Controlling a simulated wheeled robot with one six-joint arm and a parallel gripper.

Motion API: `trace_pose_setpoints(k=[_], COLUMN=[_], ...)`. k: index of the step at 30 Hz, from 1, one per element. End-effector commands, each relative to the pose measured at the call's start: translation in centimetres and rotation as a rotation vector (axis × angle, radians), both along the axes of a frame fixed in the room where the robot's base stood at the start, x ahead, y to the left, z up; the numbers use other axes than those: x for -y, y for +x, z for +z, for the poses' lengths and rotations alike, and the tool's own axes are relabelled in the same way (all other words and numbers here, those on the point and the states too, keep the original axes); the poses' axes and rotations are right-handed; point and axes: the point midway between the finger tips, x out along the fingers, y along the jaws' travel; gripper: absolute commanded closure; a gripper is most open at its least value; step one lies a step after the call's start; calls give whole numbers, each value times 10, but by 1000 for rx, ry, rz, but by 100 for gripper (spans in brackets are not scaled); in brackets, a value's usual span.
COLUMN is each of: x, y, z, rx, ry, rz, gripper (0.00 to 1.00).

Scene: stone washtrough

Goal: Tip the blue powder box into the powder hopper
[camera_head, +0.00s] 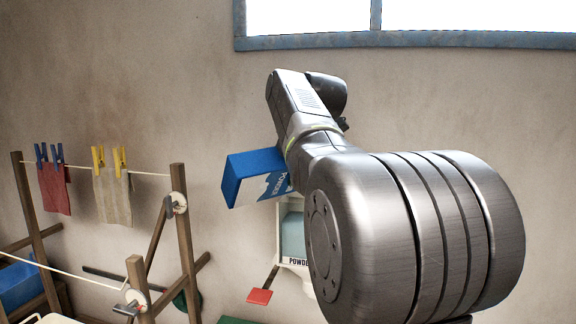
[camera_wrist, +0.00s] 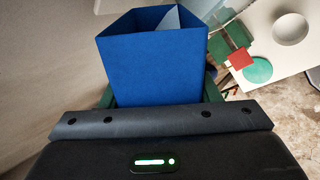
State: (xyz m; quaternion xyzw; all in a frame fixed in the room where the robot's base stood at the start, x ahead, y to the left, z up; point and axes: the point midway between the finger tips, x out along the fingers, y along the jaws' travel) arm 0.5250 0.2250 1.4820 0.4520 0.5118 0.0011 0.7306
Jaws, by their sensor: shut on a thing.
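The blue powder box (camera_head: 252,173) is held up in the air, tilted, above and to the left of the powder hopper (camera_head: 293,236). The hopper is a pale container with a "POWDER" label, partly hidden behind my arm. In the wrist view the blue box (camera_wrist: 155,62) fills the middle, its top open and a pale inside face showing. My gripper (camera_wrist: 158,100) is shut on the box, with green finger parts at both sides of it. In the head view the fingers are hidden behind my arm and the box.
A wooden drying rack with lines (camera_head: 180,230) stands at the left, with a red cloth (camera_head: 55,188) and a beige cloth (camera_head: 113,195) pegged on it. A red paddle (camera_head: 260,296) is below the box. A blue container (camera_head: 20,285) is at lower left.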

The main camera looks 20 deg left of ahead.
Motion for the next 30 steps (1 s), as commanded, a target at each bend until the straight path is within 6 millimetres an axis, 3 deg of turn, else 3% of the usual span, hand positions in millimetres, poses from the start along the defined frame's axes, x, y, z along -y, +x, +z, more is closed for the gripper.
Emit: trace_pose_setpoints(k=[30], x=[4], y=[4], z=[-7], rx=[-75], ry=[68], rz=[5], gripper=[100])
